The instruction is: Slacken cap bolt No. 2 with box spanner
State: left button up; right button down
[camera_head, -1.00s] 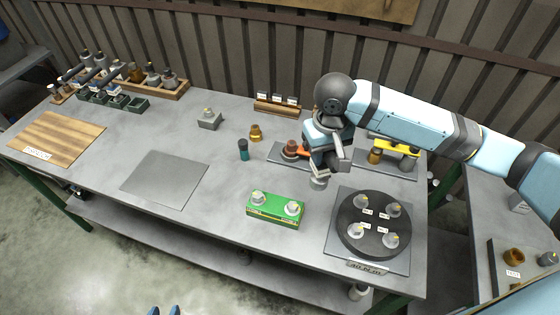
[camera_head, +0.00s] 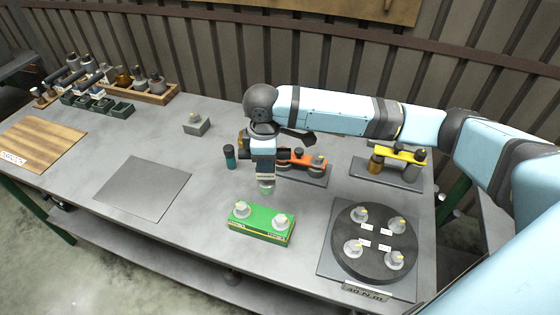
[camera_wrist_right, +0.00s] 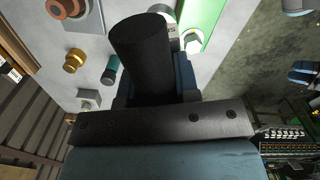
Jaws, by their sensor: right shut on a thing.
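My right gripper (camera_head: 266,184) points down, just behind the green block (camera_head: 258,236), and is shut on a dark cylindrical tool. In the right wrist view this black cylinder (camera_wrist_right: 145,55) sticks out from the jaws; whether it is the box spanner I cannot tell. The green block carries two grey bolts, a left one (camera_head: 241,209) and a right one (camera_head: 281,222). In the wrist view the green block (camera_wrist_right: 208,15) and a hex bolt head (camera_wrist_right: 193,41) show beside the cylinder. More grey bolts with labels stand on the black disc (camera_head: 373,262); the numbers are too small to read.
A teal cylinder (camera_head: 229,157) stands left of my gripper, with a brass piece (camera_wrist_right: 74,60) nearby. An orange piece (camera_head: 308,160) lies on a grey plate behind. A yellow-topped rack (camera_head: 400,152) stands back right, a small grey block (camera_head: 197,125) back left. The flat grey plate (camera_head: 143,187) is clear.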

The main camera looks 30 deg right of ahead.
jog(key=s+m+p, duration=0.1)
jog(key=s+p, duration=0.8)
jog(key=shift+a, duration=0.4)
dwell(1.3)
